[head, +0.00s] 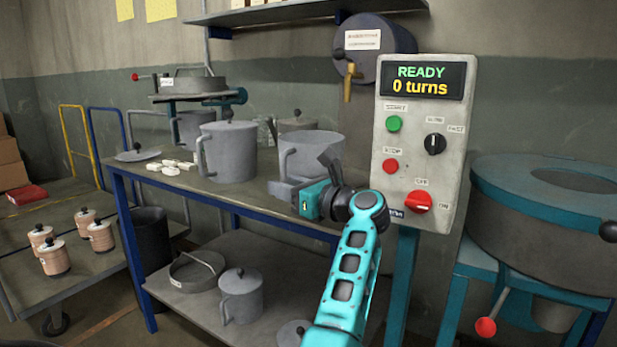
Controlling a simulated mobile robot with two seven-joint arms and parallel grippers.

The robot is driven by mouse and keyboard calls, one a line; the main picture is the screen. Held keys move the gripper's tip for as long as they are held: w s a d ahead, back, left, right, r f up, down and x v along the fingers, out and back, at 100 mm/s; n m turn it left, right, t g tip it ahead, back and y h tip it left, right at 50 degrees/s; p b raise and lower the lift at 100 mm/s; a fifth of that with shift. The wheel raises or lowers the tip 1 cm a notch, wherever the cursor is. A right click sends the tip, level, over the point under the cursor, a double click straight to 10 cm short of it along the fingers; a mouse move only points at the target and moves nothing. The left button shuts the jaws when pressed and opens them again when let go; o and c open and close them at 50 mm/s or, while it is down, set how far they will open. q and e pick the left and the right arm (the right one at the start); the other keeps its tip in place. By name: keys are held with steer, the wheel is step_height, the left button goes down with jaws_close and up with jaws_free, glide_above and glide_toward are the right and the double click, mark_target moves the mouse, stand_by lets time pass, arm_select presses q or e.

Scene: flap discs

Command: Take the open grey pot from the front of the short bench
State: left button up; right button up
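The open grey pot (316,147) stands upright at the front of the bench top (250,200), with no lid on it and its handle (286,165) facing left. My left gripper (305,174) is in front of the pot's lower part, at the end of the teal arm from below. Its two grey fingers look spread apart, one low at the left and one higher at the right. They cover part of the pot's lower wall, and I cannot tell whether they touch it. My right gripper is not in view.
A lidded grey pot (228,152) stands left of the open pot. A control box (425,140) reading "READY 0 turns" rises close on the right, beside a large round teal machine (545,230). The lower shelf (195,312) holds a lidded pot (241,297) and a shallow pan (196,272).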

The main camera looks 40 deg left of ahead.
arm_select(q)
steer(key=shift+a, duration=0.5)
jaws_close()
steer(key=shift+r, duration=0.1)
